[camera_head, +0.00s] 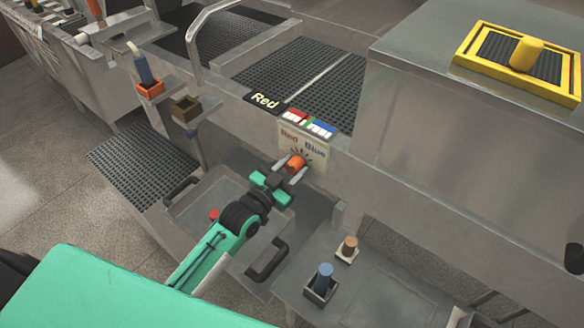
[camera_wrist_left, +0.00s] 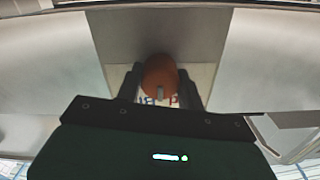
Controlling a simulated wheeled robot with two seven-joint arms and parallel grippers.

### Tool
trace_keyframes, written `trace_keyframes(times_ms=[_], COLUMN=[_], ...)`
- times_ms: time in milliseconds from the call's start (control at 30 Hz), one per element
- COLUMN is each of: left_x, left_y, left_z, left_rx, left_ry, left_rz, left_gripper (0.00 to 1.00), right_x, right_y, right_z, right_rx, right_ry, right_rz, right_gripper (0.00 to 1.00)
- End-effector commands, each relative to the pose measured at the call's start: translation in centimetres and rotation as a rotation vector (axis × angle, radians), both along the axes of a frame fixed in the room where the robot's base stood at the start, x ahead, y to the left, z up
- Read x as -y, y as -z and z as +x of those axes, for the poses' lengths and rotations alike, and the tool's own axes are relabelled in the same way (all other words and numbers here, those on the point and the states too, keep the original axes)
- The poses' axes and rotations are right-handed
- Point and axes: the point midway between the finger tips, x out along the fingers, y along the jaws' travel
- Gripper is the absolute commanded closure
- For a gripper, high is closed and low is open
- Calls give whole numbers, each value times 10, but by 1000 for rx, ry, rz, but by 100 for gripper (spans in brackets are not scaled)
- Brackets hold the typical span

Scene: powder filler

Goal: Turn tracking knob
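The orange tracking knob (camera_head: 296,162) sits on a pale panel lettered "Red" and "Blue", with dark marks fanned around it, on the front of the metal machine. My left gripper (camera_head: 291,168) is at the knob, one finger on each side of it. In the left wrist view, the knob (camera_wrist_left: 160,72) shows between the two dark fingers, with a light mark at its lower edge. The fingers are very close to its sides; whether they press on it I cannot tell. The knob partly hides the panel's lettering. My right gripper is not recognisable in view.
A black handle (camera_head: 267,259) is below my left arm. A blue knob (camera_head: 325,275) and a tan knob (camera_head: 348,244) stand on the lower right shelf.

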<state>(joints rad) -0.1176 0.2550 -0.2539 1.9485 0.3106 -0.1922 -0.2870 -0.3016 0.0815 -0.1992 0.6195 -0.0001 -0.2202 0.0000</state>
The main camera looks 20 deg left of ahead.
Motion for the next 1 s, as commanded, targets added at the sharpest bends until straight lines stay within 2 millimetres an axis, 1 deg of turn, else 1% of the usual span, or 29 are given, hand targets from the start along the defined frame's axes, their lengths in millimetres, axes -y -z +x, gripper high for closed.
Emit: trace_keyframes(times_ms=[267, 800, 1000], left_x=[0, 0, 0], left_y=[-1, -1, -1], left_z=[0, 0, 0], left_rx=[-17, -134, -164], left_ry=[0, 0, 0], left_rz=[-46, -369, -451], left_gripper=[85, 85, 85], right_x=[-5, -2, 0], right_y=[-4, -22, -25], right_z=[1, 2, 2], right_rx=[1, 3, 2], right_ry=[2, 0, -1], right_rz=[5, 3, -1], right_gripper=[100, 100, 100])
